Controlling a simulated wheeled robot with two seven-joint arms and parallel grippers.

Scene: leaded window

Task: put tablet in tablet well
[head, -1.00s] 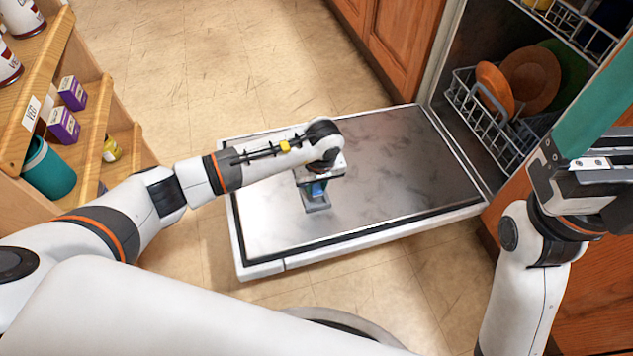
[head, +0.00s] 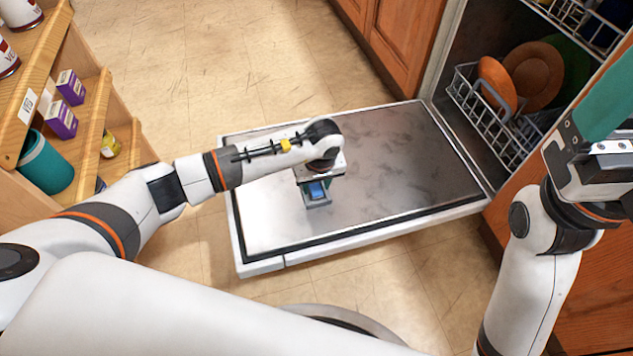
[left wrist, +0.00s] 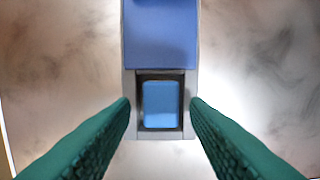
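The blue tablet (left wrist: 160,103) lies in the dark recessed tablet well (left wrist: 140,128) of a grey dispenser, seen in the left wrist view. A blue-violet lid or panel (left wrist: 161,35) sits just above the well in that view. My left gripper (left wrist: 160,110) is open, with its teal fingers apart on either side of the well and not touching the tablet. In the head view the blue tablet (head: 317,190) shows just below my left wrist, which hides part of the dispenser. My right gripper (head: 598,130) is at the right edge, partly cut off.
The dispenser sits on the inside of the lowered dishwasher door (head: 400,165). A rack (head: 490,115) with orange plates (head: 533,75) stands in the dishwasher at the right. A wooden shelf (head: 90,120) with boxes and a teal cup (head: 47,165) is at the left.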

